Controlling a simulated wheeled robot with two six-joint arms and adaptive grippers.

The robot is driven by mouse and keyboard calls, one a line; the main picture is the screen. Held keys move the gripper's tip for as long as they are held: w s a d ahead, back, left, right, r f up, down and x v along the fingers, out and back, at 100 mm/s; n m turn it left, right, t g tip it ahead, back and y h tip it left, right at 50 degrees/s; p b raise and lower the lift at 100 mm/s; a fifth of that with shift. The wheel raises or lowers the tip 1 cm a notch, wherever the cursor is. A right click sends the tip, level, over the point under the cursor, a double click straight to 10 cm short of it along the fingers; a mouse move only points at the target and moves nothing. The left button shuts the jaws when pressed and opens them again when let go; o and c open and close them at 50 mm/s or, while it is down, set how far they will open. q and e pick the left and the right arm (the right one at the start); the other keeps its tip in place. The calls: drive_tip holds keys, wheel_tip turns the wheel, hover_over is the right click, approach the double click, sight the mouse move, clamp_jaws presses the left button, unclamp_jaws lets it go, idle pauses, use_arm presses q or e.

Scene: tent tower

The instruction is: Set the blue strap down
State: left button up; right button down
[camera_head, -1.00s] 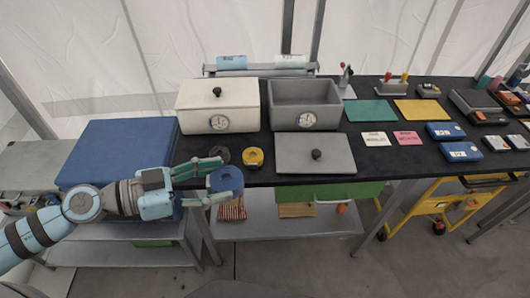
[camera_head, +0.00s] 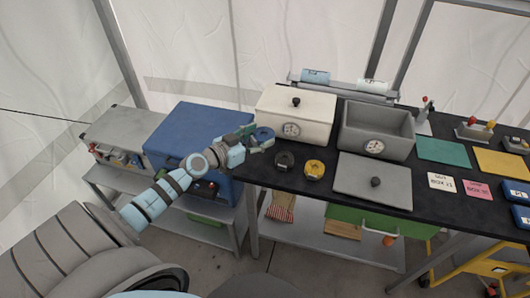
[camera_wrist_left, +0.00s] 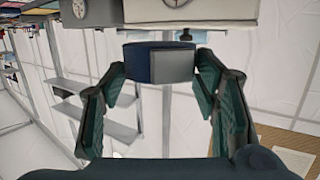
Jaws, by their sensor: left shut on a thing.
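The blue strap (camera_head: 265,134) is a rolled ring held in my left gripper (camera_head: 262,140), whose two green-grey fingers close on it from either side. It is near the left end of the black table (camera_head: 258,172), just left of the white lidded box (camera_head: 291,118). I cannot tell whether it touches the table. In the left wrist view the strap (camera_wrist_left: 142,63) is between the fingertips, with a grey block on its face. A black roll (camera_head: 285,160) and a yellow roll (camera_head: 314,169) lie on the table nearby. My right gripper is out of view.
A blue cooler (camera_head: 195,138) stands left of the table. A grey open bin (camera_head: 375,130) with a dial stands beside the white box, and a grey lid (camera_head: 372,183) lies in front. Green (camera_head: 443,150) and yellow (camera_head: 500,162) mats lie further right. Bare tabletop surrounds the rolls.

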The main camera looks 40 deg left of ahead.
use_arm(q)
drive_tip(key=b, duration=0.9)
hover_over(259, 174)
wheel_tip(259, 174, down, 10)
drive_tip(key=shift+s+a+f, duration=0.1)
drive_tip(key=shift+s+a, duration=0.05)
drive_tip(key=shift+w+f+b, duration=0.25)
drive_tip(key=shift+f+b, duration=0.3)
drive_tip(key=shift+f, duration=0.2)
wheel_tip(259, 174, down, 3)
drive_tip(key=b, duration=0.3)
drive_tip(key=shift+s, duration=0.1)
drive_tip(key=shift+r, duration=0.15)
drive_tip(key=o, duration=1.2)
